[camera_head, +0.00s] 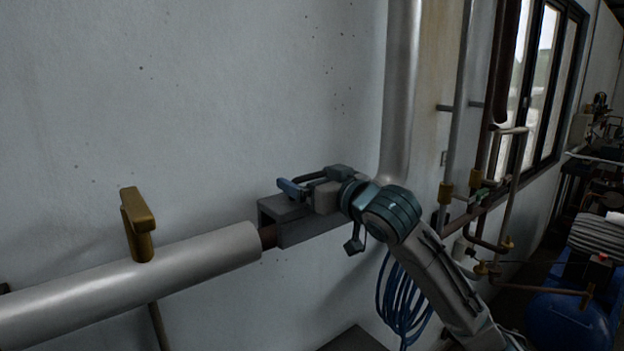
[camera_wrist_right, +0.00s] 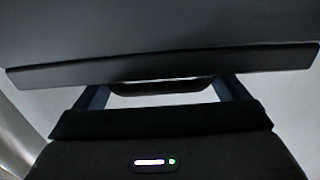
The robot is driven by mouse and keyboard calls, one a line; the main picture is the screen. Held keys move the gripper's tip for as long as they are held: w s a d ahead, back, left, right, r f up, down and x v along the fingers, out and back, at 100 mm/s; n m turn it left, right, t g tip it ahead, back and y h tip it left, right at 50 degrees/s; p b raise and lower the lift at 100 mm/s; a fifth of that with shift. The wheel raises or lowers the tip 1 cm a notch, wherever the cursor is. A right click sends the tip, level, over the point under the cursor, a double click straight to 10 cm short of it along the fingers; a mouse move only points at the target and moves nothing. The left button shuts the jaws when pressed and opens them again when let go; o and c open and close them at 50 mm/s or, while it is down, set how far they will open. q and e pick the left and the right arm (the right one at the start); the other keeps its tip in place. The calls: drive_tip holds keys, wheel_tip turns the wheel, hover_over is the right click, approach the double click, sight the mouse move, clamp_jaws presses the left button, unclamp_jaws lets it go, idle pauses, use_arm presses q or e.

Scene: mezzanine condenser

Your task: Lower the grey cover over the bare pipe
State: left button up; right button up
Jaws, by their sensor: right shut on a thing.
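The grey cover (camera_head: 312,228) is a boxy channel in the middle of the head view, its open end facing left. A short brown stretch of the bare pipe (camera_head: 268,236) shows between the pale pipe sleeve and the cover; the rest is hidden behind or under the cover. I cannot tell whether the cover rests on the pipe. My right gripper (camera_head: 304,190) is on top of the cover, shut on its handle. In the right wrist view, the cover's underside or side (camera_wrist_right: 160,62) spans the top, with the dark handle (camera_wrist_right: 160,87) between the fingers. My left gripper is out of view.
A large vertical pipe (camera_head: 400,90) rises behind my right wrist. Blue cable (camera_head: 400,300) hangs below. The wall above the cover is clear.

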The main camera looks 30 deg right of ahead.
drive_tip(key=shift+f+b, duration=0.75)
drive_tip(key=shift+f, duration=0.35)
drive_tip(key=o, duration=1.2)
drive_tip(key=shift+s, duration=0.1)
drive_tip(key=shift+s+d+f+b, duration=0.1)
drive_tip(key=shift+s+b, duration=0.5)
drive_tip(key=shift+s, duration=0.15)
drive_tip(key=shift+s+d+b, duration=0.15)
drive_tip(key=shift+s+b, duration=2)
drive_tip(key=shift+s, duration=0.15)
drive_tip(key=shift+s+d+b, duration=0.15)
drive_tip(key=shift+s+b, duration=2)
drive_tip(key=shift+s, duration=0.1)
